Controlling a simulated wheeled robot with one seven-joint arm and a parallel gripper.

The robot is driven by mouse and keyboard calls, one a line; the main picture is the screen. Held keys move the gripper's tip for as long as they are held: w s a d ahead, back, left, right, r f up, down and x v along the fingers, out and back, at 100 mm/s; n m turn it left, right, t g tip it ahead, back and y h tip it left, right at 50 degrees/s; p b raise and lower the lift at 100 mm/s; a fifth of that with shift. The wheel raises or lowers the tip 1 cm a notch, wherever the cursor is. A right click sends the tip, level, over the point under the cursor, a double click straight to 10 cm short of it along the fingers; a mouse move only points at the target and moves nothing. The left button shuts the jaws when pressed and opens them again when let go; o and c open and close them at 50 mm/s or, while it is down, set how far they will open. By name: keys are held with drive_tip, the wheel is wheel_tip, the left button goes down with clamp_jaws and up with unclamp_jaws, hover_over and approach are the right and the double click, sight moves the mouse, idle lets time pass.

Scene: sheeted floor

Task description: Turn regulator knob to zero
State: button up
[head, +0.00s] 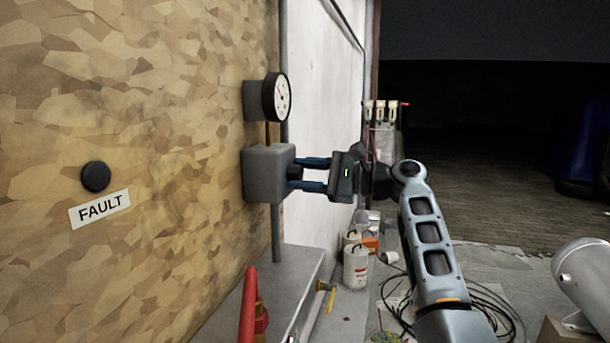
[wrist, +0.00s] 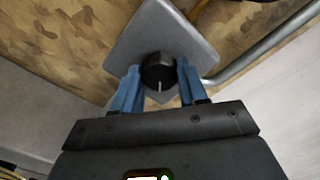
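The regulator is a grey box (head: 268,174) on the chipboard wall, with a round white-faced gauge (head: 281,97) above it. Its black knob (wrist: 158,70) faces my gripper in the wrist view, with a pale marker line pointing toward the bottom of that picture. My gripper (head: 298,174) reaches the box from the right, its two blue fingers level. In the wrist view the fingers (wrist: 158,78) are apart, one on each side of the knob, with what look like narrow gaps. Contact is not clear. The gauge reading is too small to tell.
A black button (head: 95,177) above a FAULT label (head: 100,209) is on the wall at left. A red object (head: 249,308) stands by a grey ledge (head: 270,290) below the regulator. White containers (head: 355,266) and dark cables (head: 490,305) lie on the floor. A pale cylinder (head: 587,280) is at right.

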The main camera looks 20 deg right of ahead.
drive_tip(key=c, duration=0.6)
drive_tip(key=shift+f+n+b, duration=0.1)
drive_tip(key=shift+n+b, duration=0.2)
